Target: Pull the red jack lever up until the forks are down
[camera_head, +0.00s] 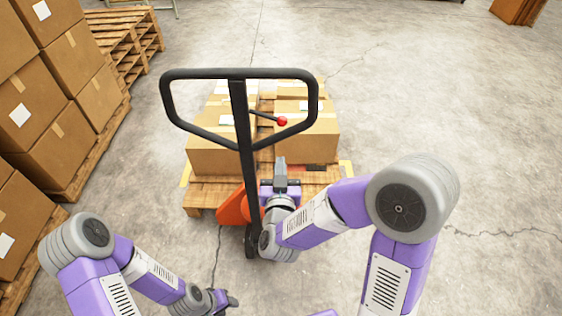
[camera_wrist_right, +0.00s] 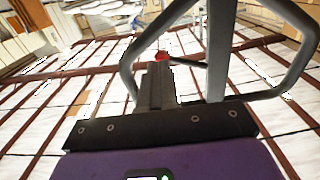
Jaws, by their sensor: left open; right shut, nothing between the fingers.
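The red jack lever (camera_head: 282,121) is a red knob on a thin dark rod inside the black handle loop (camera_head: 240,73). The knob also shows in the right wrist view (camera_wrist_right: 161,55), just beyond my fingertips. My right gripper (camera_head: 280,160) is shut and empty, pointing up below the knob; whether it touches the knob I cannot tell. Its shut fingers show in the right wrist view (camera_wrist_right: 156,68). My left gripper (camera_head: 230,300) is open and low at the bottom of the head view. The orange jack body (camera_head: 232,208) stands at the pallet. The forks are hidden under it.
A wooden pallet (camera_head: 205,194) with several cardboard boxes (camera_head: 215,158) stands behind the jack handle. Stacked boxes (camera_head: 75,60) on pallets line the left side. The concrete floor (camera_head: 450,110) on the right is clear.

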